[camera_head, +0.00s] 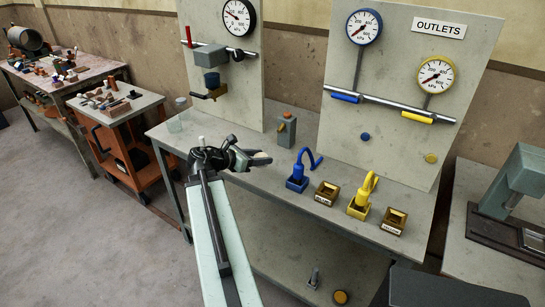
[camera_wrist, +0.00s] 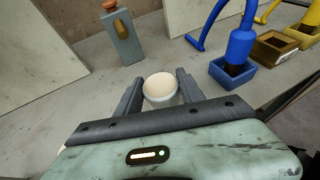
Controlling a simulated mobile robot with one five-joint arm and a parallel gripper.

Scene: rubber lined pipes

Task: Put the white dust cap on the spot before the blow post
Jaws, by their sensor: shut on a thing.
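My gripper (camera_wrist: 158,82) is shut on the white dust cap (camera_wrist: 160,88), a small round cup-like piece with a cream inside, seen from above between the two fingers. In the head view my gripper (camera_head: 256,159) is over the front part of the bench, and the cap is hard to make out there. A grey post with an orange-brown top and a slot in its face, which looks like the blow post (camera_head: 286,130), stands on the bench beyond my gripper. It also shows at the upper left of the wrist view (camera_wrist: 121,38). No marked spot is clearly visible before it.
On the bench (camera_head: 330,205), right of my gripper, stand a blue holder (camera_head: 297,184) with a blue hose piece, a yellow holder (camera_head: 358,208) and two brown boxes (camera_head: 327,194). Gauge panels rise behind.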

